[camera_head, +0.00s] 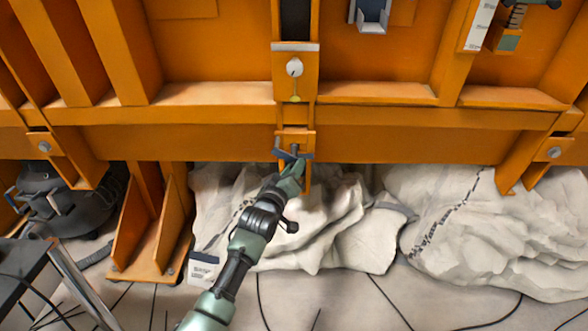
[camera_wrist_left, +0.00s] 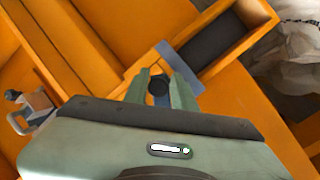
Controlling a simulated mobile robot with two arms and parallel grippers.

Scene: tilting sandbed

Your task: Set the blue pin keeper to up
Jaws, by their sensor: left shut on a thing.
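The blue pin keeper (camera_head: 306,156) is a small blue-grey piece low on the orange frame's middle bracket. My left gripper (camera_head: 292,168) reaches up to it from below and covers part of it. In the left wrist view, the keeper (camera_wrist_left: 180,68) shows as a blue-grey bar just beyond the fingertips. My left gripper (camera_wrist_left: 160,92) is shut there, with a dark round knob between its fingers. The fingers hide how much of the keeper is held. My right gripper is not in view.
The orange steel frame (camera_head: 200,142) spans the view above the gripper. Pale, crumpled sacks (camera_head: 480,220) lie below it. A dark bag (camera_head: 70,205) sits at the left. A white disc (camera_head: 294,68) is on the post above the keeper. Cables cross the floor.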

